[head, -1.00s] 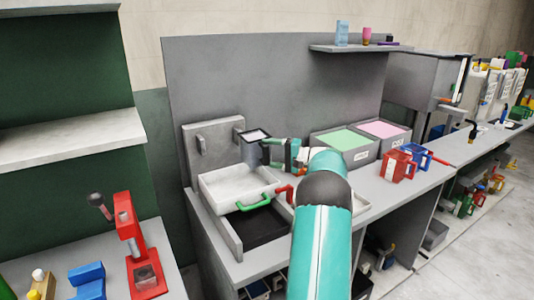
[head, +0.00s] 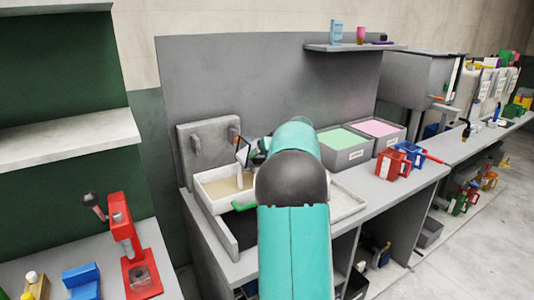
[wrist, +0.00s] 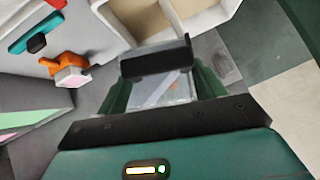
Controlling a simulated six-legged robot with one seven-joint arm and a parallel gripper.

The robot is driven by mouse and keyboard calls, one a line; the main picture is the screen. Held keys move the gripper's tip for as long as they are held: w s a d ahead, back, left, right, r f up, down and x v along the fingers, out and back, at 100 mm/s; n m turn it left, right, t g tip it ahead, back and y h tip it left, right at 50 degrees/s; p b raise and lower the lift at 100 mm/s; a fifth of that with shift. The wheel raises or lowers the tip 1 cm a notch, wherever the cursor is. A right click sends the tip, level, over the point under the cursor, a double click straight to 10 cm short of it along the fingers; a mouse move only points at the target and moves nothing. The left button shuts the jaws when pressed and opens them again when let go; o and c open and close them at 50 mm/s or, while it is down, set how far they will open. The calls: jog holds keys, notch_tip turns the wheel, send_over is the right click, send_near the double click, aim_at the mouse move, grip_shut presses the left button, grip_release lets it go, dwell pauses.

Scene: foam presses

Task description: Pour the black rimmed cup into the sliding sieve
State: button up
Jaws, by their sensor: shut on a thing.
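The black rimmed cup (head: 243,152) is tilted over the sliding sieve in the head view. A pale tan stream falls from it into the sieve. The sieve (head: 203,183) is a white-walled box with a green handle (head: 243,205), and its floor is covered in tan material. In the wrist view the cup (wrist: 160,88) is clear grey with a black rim, between the fingers of my gripper (wrist: 165,85), which is shut on it. The sieve (wrist: 108,22) lies beyond the rim. My arm hides part of the sieve and most of the gripper in the head view.
A grey back plate (head: 208,150) stands behind the sieve. Bins with green (head: 342,139) and pink (head: 376,127) tops stand to the right, with red (head: 393,163) and blue (head: 411,152) mugs beside them. A red press (head: 130,245) stands at lower left.

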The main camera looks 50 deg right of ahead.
jog(key=shift+w+a+f+n+g+h, duration=0.2)
jog(key=shift+a+f+n+g+h, duration=0.25)
jog(key=shift+a+h, duration=0.3)
jog(key=shift+w+a+n+h, duration=0.1)
jog(key=shift+a+n+h, duration=0.25)
jog(key=shift+h, duration=0.3)
jog(key=shift+w+a+r+n+g+h, duration=0.25)
jog(key=shift+a+n+h, duration=0.2)
jog(key=shift+h, duration=0.3)
jog(key=shift+w+a+r+n+g+h, duration=0.1)
jog(key=shift+a+r+n+g+h, duration=0.15)
jog(key=shift+a+n+h, duration=0.35)
jog(key=shift+d, duration=0.15)
jog(key=shift+m, duration=0.25)
